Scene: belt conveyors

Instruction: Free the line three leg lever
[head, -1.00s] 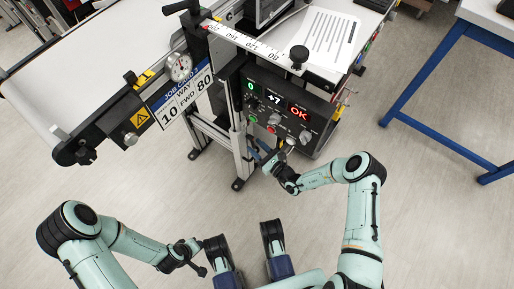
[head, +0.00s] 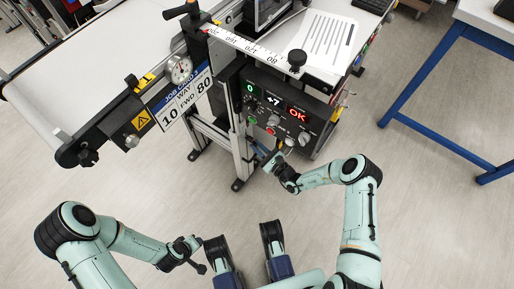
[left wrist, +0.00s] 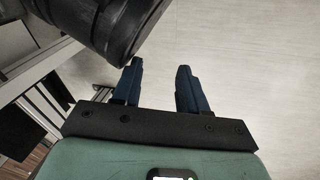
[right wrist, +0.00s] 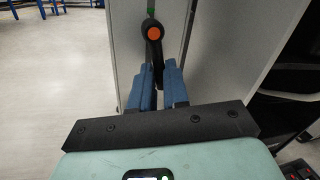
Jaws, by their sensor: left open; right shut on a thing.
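The leg lever (right wrist: 156,55), a dark bar with an orange round end, stands upright in the right wrist view, beside a pale grey upright. My right gripper (right wrist: 160,75) is shut on the lever, its blue fingers on both sides of its lower part. In the head view my right gripper (head: 268,160) is low at the leg below the control panel, where the lever is too small to make out. My left gripper (left wrist: 160,80) is open and empty over bare floor, away from the conveyor.
A blue-framed table (head: 420,75) stands at right. The floor between is clear.

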